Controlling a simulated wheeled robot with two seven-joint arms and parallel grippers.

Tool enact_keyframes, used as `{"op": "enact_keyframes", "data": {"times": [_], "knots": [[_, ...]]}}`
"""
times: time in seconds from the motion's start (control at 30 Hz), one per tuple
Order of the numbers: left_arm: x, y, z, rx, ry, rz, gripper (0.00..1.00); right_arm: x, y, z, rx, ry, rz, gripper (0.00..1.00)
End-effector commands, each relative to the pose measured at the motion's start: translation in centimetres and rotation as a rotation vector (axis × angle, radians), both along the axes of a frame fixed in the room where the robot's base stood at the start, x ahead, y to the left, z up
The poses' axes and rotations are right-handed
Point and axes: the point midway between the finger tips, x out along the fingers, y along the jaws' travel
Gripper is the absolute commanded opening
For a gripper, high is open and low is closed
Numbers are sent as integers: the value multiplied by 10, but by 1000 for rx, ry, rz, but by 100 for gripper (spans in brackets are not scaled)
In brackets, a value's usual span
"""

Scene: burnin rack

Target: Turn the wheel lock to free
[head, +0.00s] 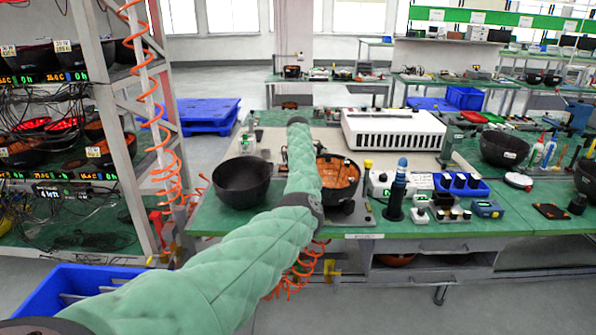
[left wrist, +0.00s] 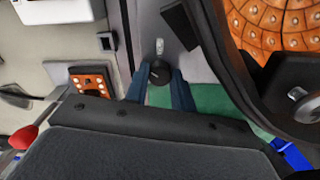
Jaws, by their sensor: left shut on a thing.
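In the left wrist view, my left gripper (left wrist: 168,88) has its two blue fingers shut on a small dark round knob, which I take to be the wheel lock (left wrist: 160,72). A small pale oval mark sits just above the knob on a grey plate (left wrist: 150,20). In the head view, my green-sleeved left arm reaches over the bench, and its gripper and the knob are hidden there. A dark bowl with an orange lining (head: 341,178) stands right of the arm; its lining also shows in the left wrist view (left wrist: 275,25). My right gripper is in neither view.
An empty black bowl (head: 241,183) stands left of my arm. A metal rack (head: 125,130) with an orange coiled hose stands at left.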

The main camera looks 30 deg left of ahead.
Motion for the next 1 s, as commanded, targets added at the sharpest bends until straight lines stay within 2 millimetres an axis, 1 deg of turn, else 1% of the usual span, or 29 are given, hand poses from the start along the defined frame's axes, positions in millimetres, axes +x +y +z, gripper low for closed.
{"op": "enact_keyframes", "data": {"times": [0.1, 0.3, 0.83, 0.87, 0.93, 0.97, 1.0], "knots": [[0, 1, 2, 1, -2, 55, 2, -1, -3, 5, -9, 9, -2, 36], [0, 1, 2, 2, -2, 112, 2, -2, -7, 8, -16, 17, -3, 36], [0, 1, 1, 2, -3, 132, 2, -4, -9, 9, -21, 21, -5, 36], [0, 1, 1, 2, -3, 132, 31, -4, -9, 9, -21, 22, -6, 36], [0, 1, 1, 2, -3, 131, 44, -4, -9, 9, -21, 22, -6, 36], [0, 1, 1, 1, -2, 131, 47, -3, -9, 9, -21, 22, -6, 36], [0, 1, 1, 1, -2, 131, 47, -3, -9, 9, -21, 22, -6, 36]]}}
